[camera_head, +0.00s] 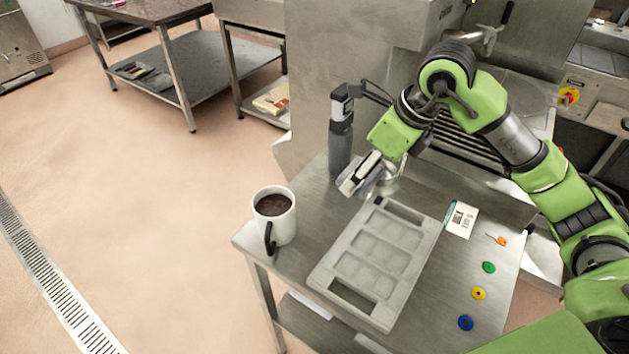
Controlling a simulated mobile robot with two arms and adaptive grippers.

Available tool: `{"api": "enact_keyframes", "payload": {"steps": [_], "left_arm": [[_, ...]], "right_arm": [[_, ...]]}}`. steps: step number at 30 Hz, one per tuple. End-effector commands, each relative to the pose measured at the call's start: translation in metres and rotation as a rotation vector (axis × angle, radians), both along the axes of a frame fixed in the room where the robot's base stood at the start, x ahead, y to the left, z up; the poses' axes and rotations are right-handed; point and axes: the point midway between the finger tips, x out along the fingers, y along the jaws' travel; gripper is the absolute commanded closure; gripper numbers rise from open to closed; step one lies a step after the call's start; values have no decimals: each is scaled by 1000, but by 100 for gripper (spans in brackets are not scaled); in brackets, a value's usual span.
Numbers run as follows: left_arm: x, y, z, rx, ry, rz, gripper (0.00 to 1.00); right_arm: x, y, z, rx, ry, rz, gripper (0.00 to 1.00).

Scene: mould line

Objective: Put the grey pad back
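I cannot single out a grey pad with certainty. A grey mould tray (345,240) with several shallow recesses and a slot at each end lies flat on the steel table (455,285). My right gripper (354,184) is low over the far side of the table, just beyond the tray, beside a dark grey bottle (341,145). A pale piece shows at its fingers; I cannot tell whether it is a finger or something held. A shiny metal container (391,179) is partly hidden behind the gripper. My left gripper is out of view.
A white mug (282,226) of dark drink stands near the left table edge. A white printed card (462,220), an orange tag (502,241) and green (488,267), yellow (479,293) and blue (466,323) discs lie right of the tray. A steel machine (335,60) stands behind.

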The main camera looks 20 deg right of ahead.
Motion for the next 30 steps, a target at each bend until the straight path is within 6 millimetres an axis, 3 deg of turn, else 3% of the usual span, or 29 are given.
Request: {"api": "enact_keyframes", "payload": {"steps": [3,6,9,12,17,30], "left_arm": [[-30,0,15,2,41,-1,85],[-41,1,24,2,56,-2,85],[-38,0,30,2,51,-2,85],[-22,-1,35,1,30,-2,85],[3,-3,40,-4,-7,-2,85],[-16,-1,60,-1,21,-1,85]], "right_arm": [[24,22,-8,5,4,4,58],[43,38,-20,4,5,4,58],[55,47,-42,3,7,2,58],[66,54,-58,1,5,1,58],[75,60,-72,0,2,-1,58],[83,66,-114,-1,-1,1,58]]}}
